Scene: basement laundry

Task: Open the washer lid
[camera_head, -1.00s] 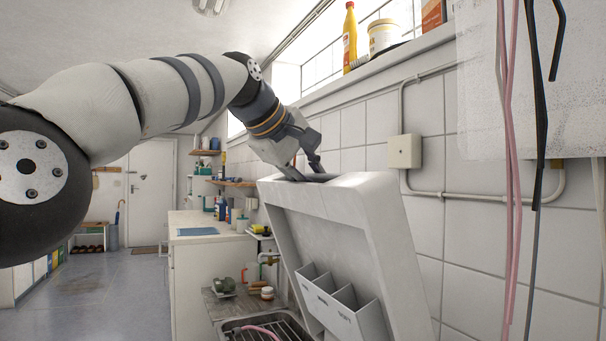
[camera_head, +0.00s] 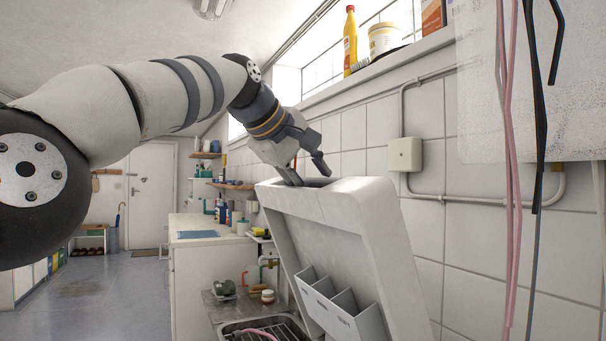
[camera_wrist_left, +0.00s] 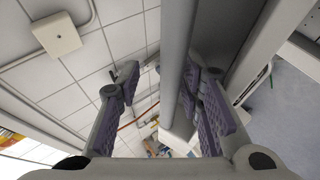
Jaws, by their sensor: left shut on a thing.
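The white washer lid (camera_head: 330,225) stands raised and tilted in the head view, its inner face with a compartmented tray (camera_head: 340,300) toward me. My left gripper (camera_head: 307,172) is at the lid's top edge, with one finger inside the rim. In the left wrist view the lid's edge (camera_wrist_left: 178,65) runs between the two fingers of the left gripper (camera_wrist_left: 165,105), nearer the right one. The left gripper is shut on the lid. The washer's body is below the picture, and my right gripper is not in view.
A tiled wall with a junction box (camera_head: 404,154) and conduit is close behind the lid. Pink and black cables (camera_head: 515,150) hang at the right. A sink (camera_head: 265,328) and counter (camera_head: 205,235) stand beyond; open floor (camera_head: 90,300) lies at left.

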